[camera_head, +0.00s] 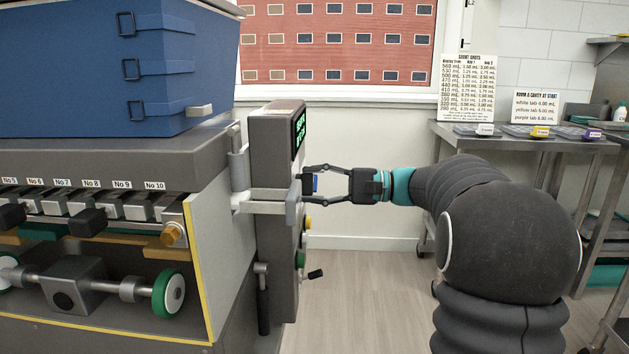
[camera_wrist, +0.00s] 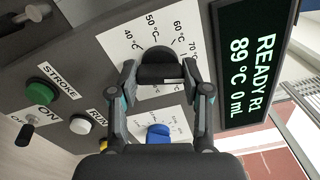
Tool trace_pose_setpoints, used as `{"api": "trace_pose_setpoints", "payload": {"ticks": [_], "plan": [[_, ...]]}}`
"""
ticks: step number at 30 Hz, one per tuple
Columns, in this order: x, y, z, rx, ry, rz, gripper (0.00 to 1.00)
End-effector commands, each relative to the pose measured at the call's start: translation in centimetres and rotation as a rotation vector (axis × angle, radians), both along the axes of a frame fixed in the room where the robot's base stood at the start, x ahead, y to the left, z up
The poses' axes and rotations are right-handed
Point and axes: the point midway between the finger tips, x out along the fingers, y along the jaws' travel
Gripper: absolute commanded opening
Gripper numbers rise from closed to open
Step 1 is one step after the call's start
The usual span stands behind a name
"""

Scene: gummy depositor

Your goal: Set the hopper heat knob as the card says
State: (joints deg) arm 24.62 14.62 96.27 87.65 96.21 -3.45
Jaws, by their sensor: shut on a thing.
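In the wrist view a black knob (camera_wrist: 160,62) sits on a white dial plate marked 40, 50, 60 and 70 °C. My gripper (camera_wrist: 161,82) is shut on this knob, with one finger on each side. A short white mark shows on the knob's near side; which figure it points to I cannot tell. In the head view my gripper (camera_head: 308,184) reaches left to the front of the grey control panel (camera_head: 270,160). The display (camera_wrist: 248,62) reads "READY", 89 °C and 0 mL. No card naming a hopper heat is readable in these views.
Below the held knob is a blue knob (camera_wrist: 158,132). A green button (camera_wrist: 42,92), a white button (camera_wrist: 81,124) and an ON/OFF toggle (camera_wrist: 28,131) are to the left. A "SHORT SHOTS" card (camera_head: 468,88) and a cavity card (camera_head: 536,107) stand on the right table (camera_head: 500,140).

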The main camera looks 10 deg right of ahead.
Motion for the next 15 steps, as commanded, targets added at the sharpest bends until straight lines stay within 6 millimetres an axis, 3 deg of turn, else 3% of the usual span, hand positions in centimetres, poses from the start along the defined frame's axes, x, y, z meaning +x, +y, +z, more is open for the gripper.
{"api": "trace_pose_setpoints", "payload": {"ticks": [15], "plan": [[0.00,0.02,-0.10,0.150,0.468,0.002,0.13]]}}
